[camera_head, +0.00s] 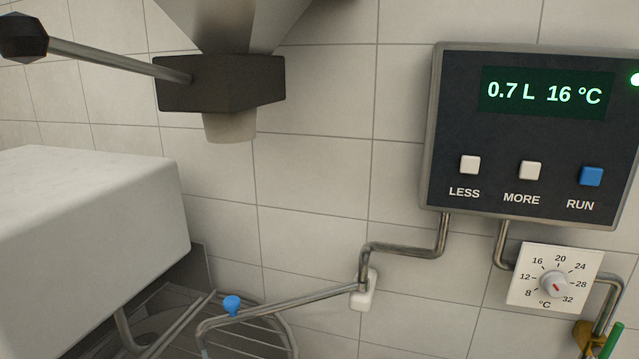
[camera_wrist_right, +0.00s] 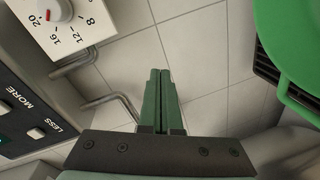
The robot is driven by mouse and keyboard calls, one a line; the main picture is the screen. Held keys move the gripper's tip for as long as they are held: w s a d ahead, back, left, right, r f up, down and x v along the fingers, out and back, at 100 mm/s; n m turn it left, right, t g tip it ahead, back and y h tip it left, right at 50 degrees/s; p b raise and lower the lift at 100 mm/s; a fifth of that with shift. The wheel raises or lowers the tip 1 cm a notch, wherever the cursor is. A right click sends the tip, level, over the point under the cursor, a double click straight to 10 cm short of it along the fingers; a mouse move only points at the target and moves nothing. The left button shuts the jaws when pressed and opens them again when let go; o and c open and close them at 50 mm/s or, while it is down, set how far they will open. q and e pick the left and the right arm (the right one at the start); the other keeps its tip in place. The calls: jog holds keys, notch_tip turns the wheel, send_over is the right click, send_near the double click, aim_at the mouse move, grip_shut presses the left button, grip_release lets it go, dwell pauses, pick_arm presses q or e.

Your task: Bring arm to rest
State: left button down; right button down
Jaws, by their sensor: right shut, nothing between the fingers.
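My right gripper (camera_wrist_right: 162,72) shows in the right wrist view. Its two green fingers lie side by side, shut, with nothing between them, in front of the pale tiled wall. No gripper shows in the head view, and my left gripper is in neither view.
A dark control panel (camera_head: 465,130) reads 0.7 L 16 °C; a white dial plate (camera_head: 525,287) sits below it. A hopper (camera_head: 235,25) hangs upper left. A green-rimmed object (camera_wrist_right: 276,72) stands right of my fingers.

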jog(key=s+a+f+m+g+y, duration=0.1)
jog(key=s+a+f, duration=0.1)
jog(key=s+f, duration=0.1)
jog(key=s+a+f+m+g+y, duration=0.1)
jog(key=s+a+f, duration=0.1)
jog(key=f, duration=0.3)
jog(key=s+a+f+m+g+y, duration=0.1)
jog(key=s+a+f, duration=0.2)
jog(key=s+f, duration=0.1)
jog(key=shift+f+m, duration=0.3)
jog(key=shift+f, duration=0.1)
jog(key=s+a+f+m+g+y, duration=0.1)
jog(key=s+a+f, duration=0.1)
jog(key=s, duration=0.2)
jog(key=s+a+f+m+g+y, duration=0.1)
jog(key=s+a+f+m, duration=0.1)
jog(key=s+f, duration=0.1)
jog(key=s+a+f+m+g+y, duration=0.1)
jog(key=s+a+f+m, duration=0.1)
jog(key=s, duration=0.3)
jog(key=shift+s+a+f+g+p, duration=0.35)
jog(key=shift+a+f, duration=0.1)
jog(key=shift+a, duration=0.15)
jog(key=shift+w, duration=0.1)
dwell(4.5)
